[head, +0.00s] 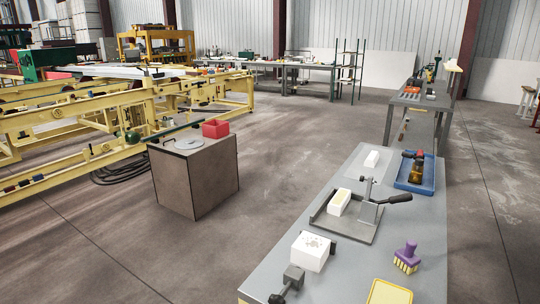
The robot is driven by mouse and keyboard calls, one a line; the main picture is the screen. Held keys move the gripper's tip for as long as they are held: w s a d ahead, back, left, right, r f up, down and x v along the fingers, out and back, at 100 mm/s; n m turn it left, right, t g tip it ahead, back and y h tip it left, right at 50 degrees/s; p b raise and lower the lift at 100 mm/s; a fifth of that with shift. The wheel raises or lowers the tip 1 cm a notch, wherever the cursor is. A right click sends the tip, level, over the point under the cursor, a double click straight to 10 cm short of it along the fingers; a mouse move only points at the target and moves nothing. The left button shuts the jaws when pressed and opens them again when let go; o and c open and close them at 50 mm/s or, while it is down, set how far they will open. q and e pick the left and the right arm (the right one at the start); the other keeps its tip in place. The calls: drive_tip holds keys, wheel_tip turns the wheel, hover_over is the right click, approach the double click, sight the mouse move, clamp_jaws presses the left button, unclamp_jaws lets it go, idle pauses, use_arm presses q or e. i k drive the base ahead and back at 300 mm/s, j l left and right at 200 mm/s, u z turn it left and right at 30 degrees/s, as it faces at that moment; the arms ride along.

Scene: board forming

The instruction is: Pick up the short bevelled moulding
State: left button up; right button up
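A small white piece (372,159) lies on a light grey sheet at the far end of the grey workbench (268,267). A longer pale block with a yellowish top (340,201) sits on the flat base of a lever clamp (368,212). A bigger white block with dark specks on top (310,251) is nearer, beside a grey vise (288,283). Any of these pale pieces may be the short bevelled moulding; bevels are too small to make out. Neither of my grippers is in view.
A blue tray (402,188) with a dark and amber tool, a purple-handled brush (406,257) and a yellow-edged pad (389,292) are also on the bench. A brown cabinet with a red bin (215,128) stands left. Open floor lies between cabinet and bench.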

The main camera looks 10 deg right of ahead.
sight(370, 161)
drive_tip(key=k+l, duration=0.2)
drive_tip(key=l, duration=0.15)
drive_tip(key=k+l, duration=0.15)
drive_tip(key=l, duration=0.15)
drive_tip(key=k+l, duration=0.2)
drive_tip(key=l, duration=0.15)
drive_tip(key=k+l, duration=0.15)
drive_tip(key=l, duration=0.2)
drive_tip(key=l+z, duration=0.1)
drive_tip(key=l, duration=1.05)
drive_tip(key=i+l, duration=0.1)
drive_tip(key=l, duration=0.25)
drive_tip(key=i+l, duration=0.2)
drive_tip(key=l, duration=0.2)
drive_tip(key=i+l+z, duration=0.1)
drive_tip(key=l, duration=0.25)
drive_tip(key=i+l+z, duration=0.1)
drive_tip(key=i+l, duration=1.1)
drive_tip(key=i, duration=0.25)
drive_tip(key=l+z, duration=0.05)
